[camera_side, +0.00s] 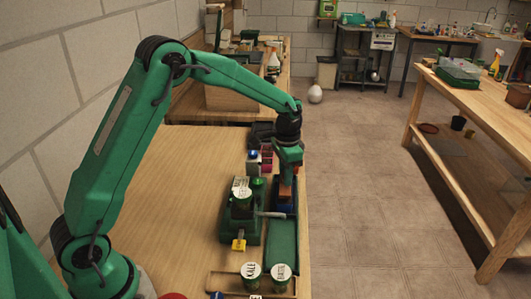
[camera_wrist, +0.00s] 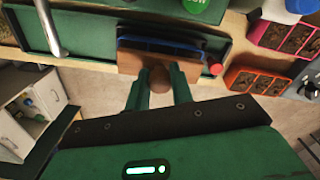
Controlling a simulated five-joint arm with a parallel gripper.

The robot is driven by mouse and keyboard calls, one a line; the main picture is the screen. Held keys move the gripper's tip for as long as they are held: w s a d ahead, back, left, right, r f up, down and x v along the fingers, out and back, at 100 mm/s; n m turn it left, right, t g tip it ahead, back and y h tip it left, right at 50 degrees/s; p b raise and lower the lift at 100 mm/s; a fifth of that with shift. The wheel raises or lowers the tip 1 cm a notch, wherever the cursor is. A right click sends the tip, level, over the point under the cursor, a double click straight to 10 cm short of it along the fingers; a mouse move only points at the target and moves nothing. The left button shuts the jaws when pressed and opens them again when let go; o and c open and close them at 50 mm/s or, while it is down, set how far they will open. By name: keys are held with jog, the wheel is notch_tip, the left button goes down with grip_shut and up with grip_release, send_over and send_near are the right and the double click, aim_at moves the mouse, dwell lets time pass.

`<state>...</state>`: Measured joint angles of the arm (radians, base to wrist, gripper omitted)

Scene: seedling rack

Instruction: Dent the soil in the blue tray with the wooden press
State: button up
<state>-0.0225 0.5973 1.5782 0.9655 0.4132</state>
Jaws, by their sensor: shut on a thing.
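My gripper (camera_side: 287,168) points down at the right edge of the near bench. In the wrist view its two green fingers (camera_wrist: 158,88) are shut on the round knob of the wooden press (camera_wrist: 131,63). The press's brown block also shows below the fingers in the side view (camera_side: 285,189). The blue tray (camera_side: 286,208) lies under the press in the side view. In the wrist view the blue tray (camera_wrist: 165,43) shows just beyond the block, with dark contents inside. The block hides part of the tray. I cannot tell whether the press touches the soil.
A green machine (camera_side: 240,222) with a metal spout stands left of the tray. Labelled tins (camera_side: 251,272) stand in front. A pink tray (camera_wrist: 284,37) and an orange tray (camera_wrist: 261,82) lie to the right in the wrist view. The bench's left part (camera_side: 170,190) is clear.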

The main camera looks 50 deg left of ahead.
jog(key=shift+f, duration=0.55)
dwell(1.1)
jog(key=shift+r, duration=0.1)
jog(key=shift+r, duration=3.95)
